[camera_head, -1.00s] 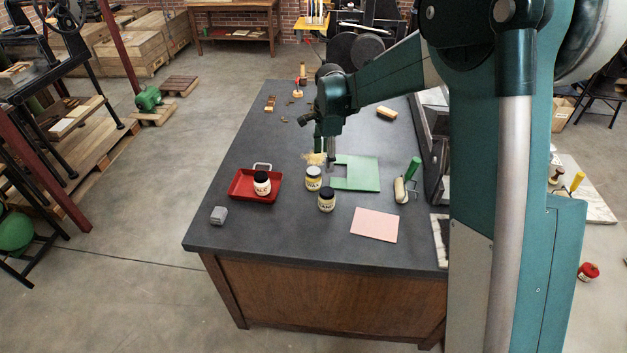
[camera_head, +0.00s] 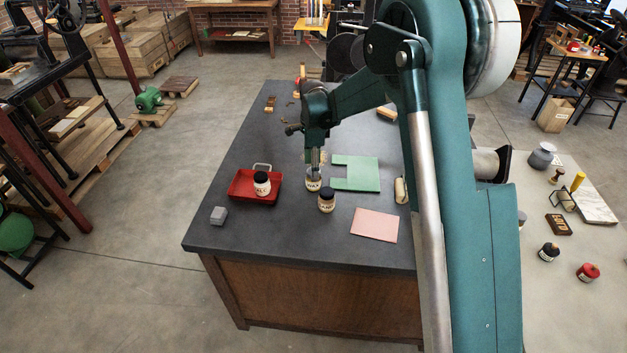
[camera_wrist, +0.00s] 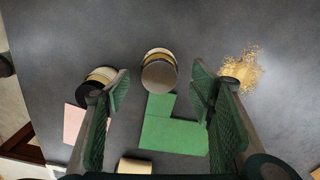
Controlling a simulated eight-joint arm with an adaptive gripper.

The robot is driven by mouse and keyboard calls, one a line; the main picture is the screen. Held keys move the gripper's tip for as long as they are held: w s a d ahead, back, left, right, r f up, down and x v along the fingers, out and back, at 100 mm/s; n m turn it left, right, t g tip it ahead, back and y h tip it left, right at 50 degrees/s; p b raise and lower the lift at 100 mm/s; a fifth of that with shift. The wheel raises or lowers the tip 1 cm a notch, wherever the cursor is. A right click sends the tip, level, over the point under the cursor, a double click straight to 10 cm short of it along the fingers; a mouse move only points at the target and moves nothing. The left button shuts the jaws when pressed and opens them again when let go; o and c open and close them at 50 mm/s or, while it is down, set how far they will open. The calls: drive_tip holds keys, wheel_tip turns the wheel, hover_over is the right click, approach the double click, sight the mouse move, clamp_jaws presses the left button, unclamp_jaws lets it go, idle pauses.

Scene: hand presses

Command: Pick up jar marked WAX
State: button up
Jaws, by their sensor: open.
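Three small jars with pale labels stand on the dark table (camera_head: 270,225); their lettering is too small to read, so I cannot tell which says WAX. The grey-lidded jar (camera_head: 313,186) is directly below my gripper (camera_head: 316,163), which partly hides it. In the wrist view this jar (camera_wrist: 159,74) shows between the two finger lines, ahead of the pads. My gripper (camera_wrist: 160,85) is open and empty. A black-lidded jar (camera_head: 327,201) stands just in front; it also shows behind the left finger (camera_wrist: 98,80). Another black-lidded jar (camera_head: 262,184) stands in the red tray.
The red tray (camera_head: 245,190) is left of the grey-lidded jar. A green sheet (camera_head: 365,175) and a pink sheet (camera_head: 374,225) lie to the right, near a roller (camera_head: 401,190). A grey block (camera_head: 218,215) is front left. Golden crumbs (camera_wrist: 242,70) lie beside the right finger.

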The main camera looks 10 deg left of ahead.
drive_tip(key=shift+f, duration=1.2)
drive_tip(key=shift+f, duration=2.55)
drive_tip(key=c, duration=1.1)
drive_tip(key=shift+r, duration=0.15)
drive_tip(key=shift+r, duration=4.85)
